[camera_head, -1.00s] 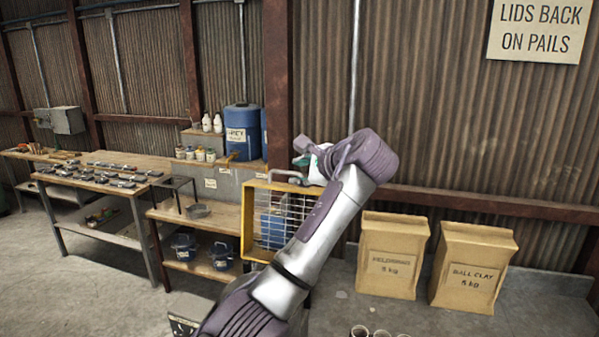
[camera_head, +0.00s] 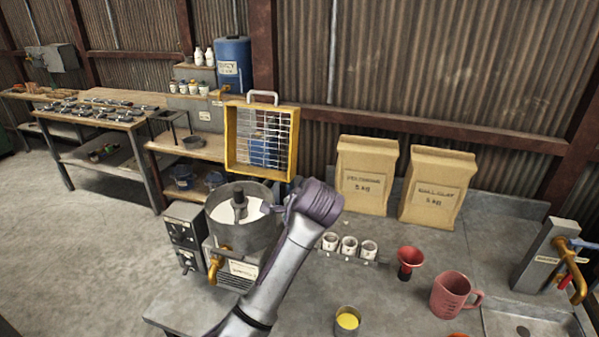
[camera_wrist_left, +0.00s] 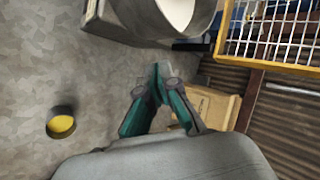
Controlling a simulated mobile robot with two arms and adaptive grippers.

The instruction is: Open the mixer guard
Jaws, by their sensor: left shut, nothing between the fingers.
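The mixer guard, a yellow frame with a wire grid (camera_head: 230,140) and a grey handle on its top edge, stands upright behind the mixer bowl (camera_head: 213,225). The bowl is uncovered, with a dark central shaft and pale contents. In the left wrist view the guard (camera_wrist_left: 222,38) is at upper right and the bowl (camera_wrist_left: 200,30) at the top. My left gripper (camera_wrist_left: 160,72) is shut and empty, with its green fingertips together, apart from the guard. In the head view my wrist hides its fingers, right of the bowl. My right gripper is not in view.
Three white cups (camera_head: 348,246), a red funnel (camera_head: 408,262), a pink jug (camera_head: 450,294) and a yellow-filled container (camera_head: 347,321) stand on the grey bench right of my arm. Two paper bags (camera_head: 367,176) stand behind. A tap (camera_head: 570,272) is at far right.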

